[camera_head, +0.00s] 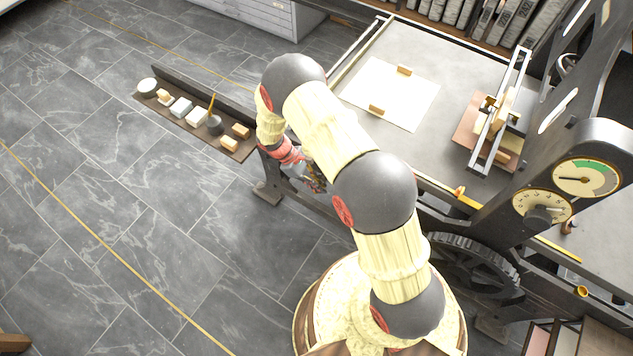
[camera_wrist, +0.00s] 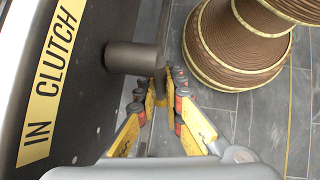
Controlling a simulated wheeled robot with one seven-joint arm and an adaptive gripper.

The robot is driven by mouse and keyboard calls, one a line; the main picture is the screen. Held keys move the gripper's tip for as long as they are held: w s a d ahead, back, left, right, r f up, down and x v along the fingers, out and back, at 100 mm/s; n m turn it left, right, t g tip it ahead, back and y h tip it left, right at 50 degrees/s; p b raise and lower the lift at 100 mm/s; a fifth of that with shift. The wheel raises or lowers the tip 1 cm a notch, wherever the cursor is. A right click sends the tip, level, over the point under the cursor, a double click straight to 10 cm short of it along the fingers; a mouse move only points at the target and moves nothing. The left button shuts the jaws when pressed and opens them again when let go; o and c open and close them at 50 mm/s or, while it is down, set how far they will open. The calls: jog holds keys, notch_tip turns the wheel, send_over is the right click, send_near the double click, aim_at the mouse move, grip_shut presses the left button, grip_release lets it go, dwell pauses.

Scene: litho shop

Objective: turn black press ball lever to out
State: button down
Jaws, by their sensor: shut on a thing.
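In the wrist view, a dark grey cylindrical hub (camera_wrist: 132,58) sticks out from the dark press side. A slim dark lever rod (camera_wrist: 163,35) stands at its end. My gripper (camera_wrist: 162,90) is closed around the lever just below the hub. Its yellow fingers have black and red joints. The lever's ball end is hidden by the fingers. A yellow label (camera_wrist: 52,75) beside the hub reads "IN CLUTCH", turned sideways; no "OUT" mark is visible. In the head view, my gripper (camera_head: 316,182) shows small beside the press frame, partly behind my arm, and the lever is hidden.
The press bed (camera_head: 370,60) carries a paper sheet (camera_head: 395,90). A side shelf (camera_head: 150,103) with small blocks and a brush pot stands to the left. A gear wheel (camera_head: 470,265) and gauges (camera_head: 588,178) are at right. Open tiled floor (camera_head: 120,200) lies on the left.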

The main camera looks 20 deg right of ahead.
jog(key=shift+s+d+f+g+h+b, duration=0.1)
jog(key=shift+s+d+g+h+b, duration=0.1)
jog(key=shift+g+h, duration=0.25)
jog(key=shift+s+d+g+h+b, duration=0.1)
jog(key=shift+s+g+h, duration=0.1)
jog(key=shift+g+h, duration=0.25)
jog(key=c, duration=1.9)
grip_release()
jog(key=v, duration=1.2)
jog(key=shift+w+d, duration=0.1)
